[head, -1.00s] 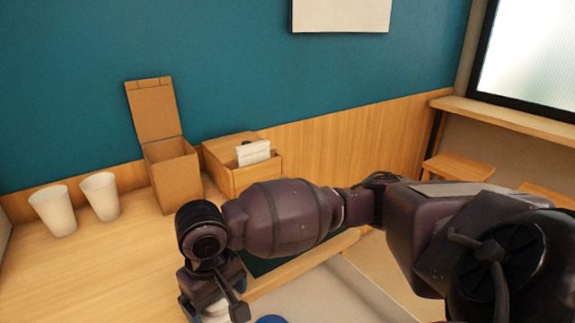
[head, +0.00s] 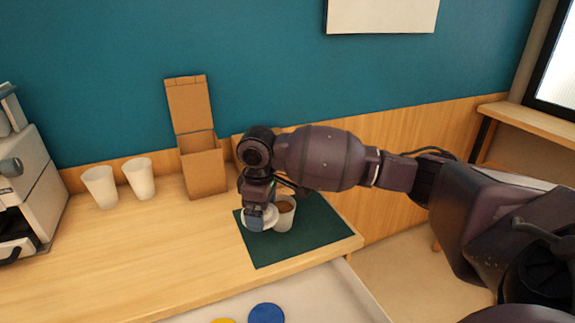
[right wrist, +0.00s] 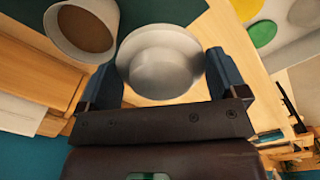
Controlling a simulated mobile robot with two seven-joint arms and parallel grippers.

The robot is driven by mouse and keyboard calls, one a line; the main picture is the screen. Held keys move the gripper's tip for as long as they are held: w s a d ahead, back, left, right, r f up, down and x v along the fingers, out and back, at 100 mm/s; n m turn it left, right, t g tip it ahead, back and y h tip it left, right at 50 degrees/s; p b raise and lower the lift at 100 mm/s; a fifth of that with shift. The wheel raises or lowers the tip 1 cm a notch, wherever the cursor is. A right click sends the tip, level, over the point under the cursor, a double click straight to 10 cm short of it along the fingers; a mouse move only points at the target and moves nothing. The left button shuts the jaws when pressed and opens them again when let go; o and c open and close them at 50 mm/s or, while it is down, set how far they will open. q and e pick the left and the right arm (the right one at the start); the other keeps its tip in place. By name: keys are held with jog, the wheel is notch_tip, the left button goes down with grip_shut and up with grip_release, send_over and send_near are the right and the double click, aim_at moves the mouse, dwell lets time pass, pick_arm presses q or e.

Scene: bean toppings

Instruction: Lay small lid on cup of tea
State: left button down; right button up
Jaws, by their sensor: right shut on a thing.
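The small white lid (right wrist: 160,60) is round with a raised middle. My right gripper (right wrist: 165,78) is shut on it, with a finger on either side; the lid also shows in the head view (head: 270,218), partly behind the gripper (head: 258,218). The cup of tea (head: 285,217) is white with brown liquid and stands upright and uncovered on a dark green mat (head: 285,250). The lid is just left of the cup in the head view. In the right wrist view the cup (right wrist: 58,38) is to the lid's left. My left gripper is out of view.
Two white cups (head: 100,187) and an open cardboard box (head: 203,170) stand along the wall. A coffee machine (head: 35,165) is at the left. A white surface with a blue disc (head: 266,314) lies in front. The left counter is clear.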

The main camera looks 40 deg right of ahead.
jog(key=w+d+r+n+p, duration=0.4)
jog(key=d+r+n, duration=0.1)
jog(key=d, duration=0.3)
pick_arm(q)
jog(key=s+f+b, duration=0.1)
jog(key=b, duration=0.3)
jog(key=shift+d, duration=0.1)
pick_arm(e)
notch_tip(320, 180, down, 7)
jog(key=n, duration=0.1)
jog(key=shift+d, duration=0.4)
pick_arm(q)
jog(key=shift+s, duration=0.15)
pick_arm(e)
jog(key=shift+s, duration=0.1)
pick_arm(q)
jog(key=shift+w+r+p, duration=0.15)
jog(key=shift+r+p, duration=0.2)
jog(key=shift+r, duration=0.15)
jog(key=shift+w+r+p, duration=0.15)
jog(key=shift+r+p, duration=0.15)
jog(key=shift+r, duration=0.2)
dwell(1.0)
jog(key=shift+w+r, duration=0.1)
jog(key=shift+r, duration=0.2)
pick_arm(e)
jog(key=shift+f, duration=0.4)
dwell(0.6)
